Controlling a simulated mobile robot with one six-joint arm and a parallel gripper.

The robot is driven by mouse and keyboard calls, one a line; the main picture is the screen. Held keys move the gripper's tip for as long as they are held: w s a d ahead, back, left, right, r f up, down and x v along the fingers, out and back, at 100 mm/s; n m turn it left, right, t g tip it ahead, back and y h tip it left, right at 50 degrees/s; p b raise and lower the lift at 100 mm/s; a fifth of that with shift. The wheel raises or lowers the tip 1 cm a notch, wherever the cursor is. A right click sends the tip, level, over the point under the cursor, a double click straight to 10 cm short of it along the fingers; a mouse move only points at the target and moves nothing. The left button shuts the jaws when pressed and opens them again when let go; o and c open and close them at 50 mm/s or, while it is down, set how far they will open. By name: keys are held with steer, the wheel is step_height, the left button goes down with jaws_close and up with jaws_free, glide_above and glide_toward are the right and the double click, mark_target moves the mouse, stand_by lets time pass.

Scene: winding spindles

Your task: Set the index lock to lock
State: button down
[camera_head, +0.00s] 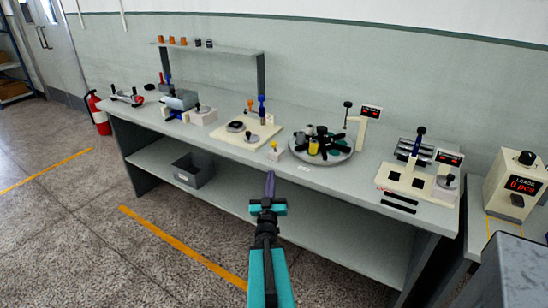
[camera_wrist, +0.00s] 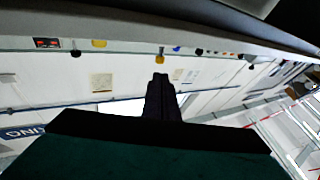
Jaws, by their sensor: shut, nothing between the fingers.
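A round grey turntable (camera_head: 341,158) with several dark arms and a few upright spindles stands on the bench. A small pale block with a yellow knob (camera_head: 273,147) sits at its front left, near the bench edge; it looks like the index lock, but its setting is too small to tell. A yellow knob also shows in the wrist view (camera_wrist: 176,49), beyond my fingertips. My gripper (camera_head: 270,176) is shut and empty, in front of the bench's front edge, apart from the block. In the wrist view its dark fingers (camera_wrist: 160,79) are together.
The grey bench (camera_head: 225,149) carries several other fixtures. A pale board with a blue-handled post (camera_head: 262,112) lies left of the turntable. A station with a red display (camera_head: 449,158) stands at the right. A grey bin (camera_head: 193,170) is on the lower shelf. The floor in front is clear.

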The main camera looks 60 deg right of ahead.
mark_target(274, 147)
steer(key=b+x, duration=0.3)
steer(key=b, duration=0.2)
steer(key=d+b, duration=0.1)
steer(key=shift+w+r+b, duration=0.1)
steer(key=shift+w+b, duration=0.1)
steer(key=shift+b, duration=0.2)
steer(key=b, duration=0.3)
steer(key=d+b, duration=0.1)
steer(key=b, duration=0.2)
steer(key=shift+w+r, duration=0.25)
steer(key=shift+w, duration=0.05)
steer(key=shift+p+x, duration=0.3)
steer(key=shift+x, duration=2.95)
steer(key=shift+r, duration=0.1)
